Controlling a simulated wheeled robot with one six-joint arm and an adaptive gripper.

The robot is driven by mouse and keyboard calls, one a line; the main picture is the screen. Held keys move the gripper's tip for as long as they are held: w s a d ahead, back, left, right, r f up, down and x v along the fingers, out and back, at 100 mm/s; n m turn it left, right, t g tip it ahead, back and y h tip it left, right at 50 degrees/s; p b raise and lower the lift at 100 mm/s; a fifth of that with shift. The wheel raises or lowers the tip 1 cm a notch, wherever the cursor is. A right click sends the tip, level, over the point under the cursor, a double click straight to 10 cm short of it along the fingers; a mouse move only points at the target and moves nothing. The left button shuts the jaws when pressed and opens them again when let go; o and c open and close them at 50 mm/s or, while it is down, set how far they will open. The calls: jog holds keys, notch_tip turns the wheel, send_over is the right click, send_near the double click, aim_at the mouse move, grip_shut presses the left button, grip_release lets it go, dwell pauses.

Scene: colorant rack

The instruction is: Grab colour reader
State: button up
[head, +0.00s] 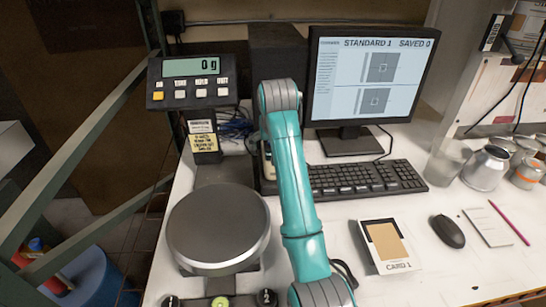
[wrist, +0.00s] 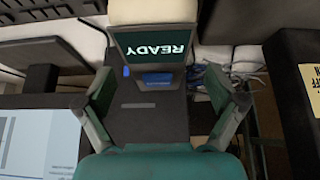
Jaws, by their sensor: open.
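The colour reader (wrist: 155,45) is in the wrist view, between the fingers of my gripper (wrist: 160,82). It has a pale body and a dark screen reading READY upside down, with a blue patch below. The fingers are spread, one on each side of it; contact is not clear. In the head view only a narrow pale strip of the reader (head: 267,163) shows beside my teal arm. The arm hides the rest of it, and my gripper is hidden there too.
The scale display (head: 195,78) stands left of my arm, above the round scale plate (head: 218,228). The monitor (head: 368,80) and keyboard (head: 367,178) are close on the right.

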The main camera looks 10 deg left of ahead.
jog(key=x, duration=0.4)
jog(key=shift+d+f, duration=0.15)
jog(key=shift+f, duration=0.05)
jog(key=shift+s, duration=0.1)
